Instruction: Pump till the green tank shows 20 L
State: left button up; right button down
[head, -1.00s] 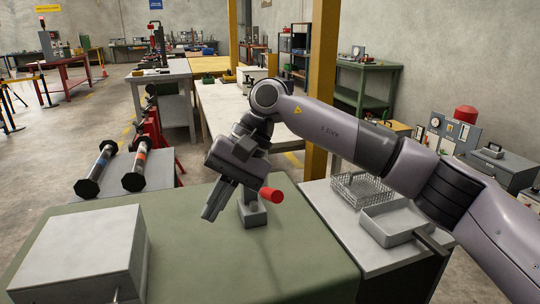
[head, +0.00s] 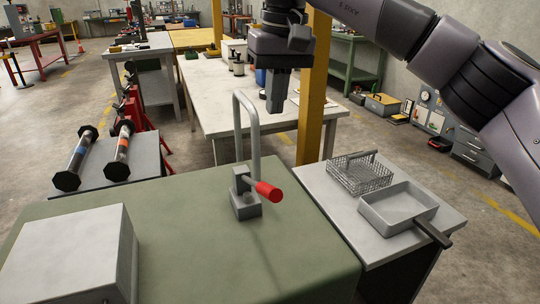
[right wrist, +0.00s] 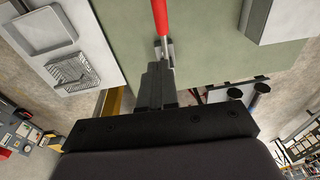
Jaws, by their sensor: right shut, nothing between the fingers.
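A grey hand pump (head: 246,205) stands upright on the green-topped table (head: 180,225). Its red handle (head: 268,192) sticks out to the right, and a bent grey pipe (head: 254,130) rises behind it. The red handle also shows at the top of the right wrist view (right wrist: 160,15). My right gripper (head: 274,108) is shut and empty, pointing down above and beyond the pump, apart from the handle. Its fingers show in the right wrist view (right wrist: 155,72). I cannot make out a green tank or a litre reading. My left gripper is not in view.
A grey box (head: 70,255) sits at the table's front left. Two flanged spools (head: 78,155) lie on a side table at left. A wire basket (head: 360,173) and a grey tray (head: 398,207) stand on the right side table. A yellow post (head: 316,100) rises behind.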

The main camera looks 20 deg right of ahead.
send_near(257, 184)
jog(key=s+f, duration=0.1)
jog(key=s+d+f+b, duration=0.1)
jog(key=shift+s+f, duration=0.1)
jog(key=shift+f, duration=0.15)
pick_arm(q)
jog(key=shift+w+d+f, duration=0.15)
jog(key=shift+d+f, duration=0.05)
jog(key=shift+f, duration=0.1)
pick_arm(e)
jog(key=shift+s+a+f, duration=0.1)
jog(key=shift+s+f, duration=0.2)
jog(key=shift+f, duration=0.3)
